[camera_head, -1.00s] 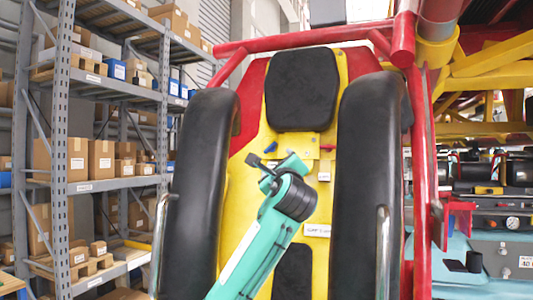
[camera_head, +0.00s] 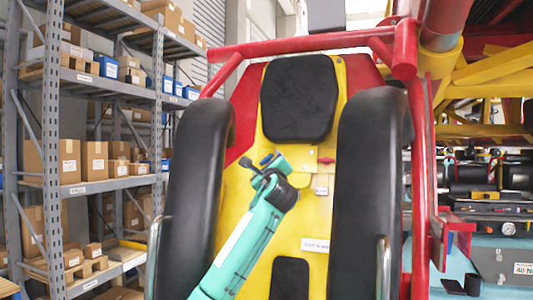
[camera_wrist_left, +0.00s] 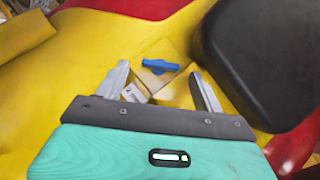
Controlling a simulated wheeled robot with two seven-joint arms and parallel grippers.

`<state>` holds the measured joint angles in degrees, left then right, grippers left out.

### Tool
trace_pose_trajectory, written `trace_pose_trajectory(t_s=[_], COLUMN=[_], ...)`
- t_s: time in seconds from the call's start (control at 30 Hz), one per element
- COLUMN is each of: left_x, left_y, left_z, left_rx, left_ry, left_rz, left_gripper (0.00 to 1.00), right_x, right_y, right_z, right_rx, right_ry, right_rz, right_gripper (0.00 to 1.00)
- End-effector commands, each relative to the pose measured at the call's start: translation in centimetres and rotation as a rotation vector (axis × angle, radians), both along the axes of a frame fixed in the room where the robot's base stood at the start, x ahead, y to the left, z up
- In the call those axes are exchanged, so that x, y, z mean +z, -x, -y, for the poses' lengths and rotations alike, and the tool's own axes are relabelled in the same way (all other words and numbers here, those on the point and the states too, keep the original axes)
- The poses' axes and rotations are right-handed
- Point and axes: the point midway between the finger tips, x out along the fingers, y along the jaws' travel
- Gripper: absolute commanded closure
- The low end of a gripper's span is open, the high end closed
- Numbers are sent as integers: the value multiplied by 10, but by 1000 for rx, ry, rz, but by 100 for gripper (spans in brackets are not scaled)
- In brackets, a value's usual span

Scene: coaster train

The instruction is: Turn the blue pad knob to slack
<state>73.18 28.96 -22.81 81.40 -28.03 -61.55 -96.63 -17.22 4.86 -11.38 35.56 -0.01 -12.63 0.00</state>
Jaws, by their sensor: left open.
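The blue pad knob (camera_wrist_left: 160,66) is a small bar-shaped handle on a yellow plate of the ride seat (camera_head: 240,190), below the black headrest (camera_head: 300,98). In the left wrist view it lies between and slightly beyond the two grey fingertips, with no visible contact. Its bar lies roughly across the picture. My left gripper (camera_head: 261,163) is open and empty in front of the seat, just below and left of the headrest; it also shows in the left wrist view (camera_wrist_left: 159,76). In the head view the gripper largely hides the knob. My right gripper is not in view.
Black shoulder restraints (camera_head: 200,150) stand on both sides of the arm. A red frame (camera_head: 418,180) borders the seat at right. A small red part (camera_head: 327,160) sits right of the gripper. Shelves with boxes (camera_head: 90,150) stand at left.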

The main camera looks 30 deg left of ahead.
Motion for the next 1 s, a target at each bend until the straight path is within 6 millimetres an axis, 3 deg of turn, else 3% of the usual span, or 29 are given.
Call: trace_pose_trajectory(t_s=[0.2, 0.57, 0.6, 0.83, 1.0], left_x=[8, 8, 8, 8, 8], left_y=[-16, -20, -20, -20, -20], left_z=[-14, -17, -17, -17, -16], left_rx=[1, 0, 0, 0, 2], left_ry=[0, 0, 0, 0, 8], left_rz=[-1, 0, 0, 0, 1], left_gripper=[31, 31, 33, 76, 76], right_x=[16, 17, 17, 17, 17], right_y=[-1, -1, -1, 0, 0], right_z=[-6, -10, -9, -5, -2], right_rx=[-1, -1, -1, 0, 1], right_ry=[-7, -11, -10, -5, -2], right_rz=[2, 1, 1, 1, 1], right_gripper=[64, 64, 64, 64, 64])
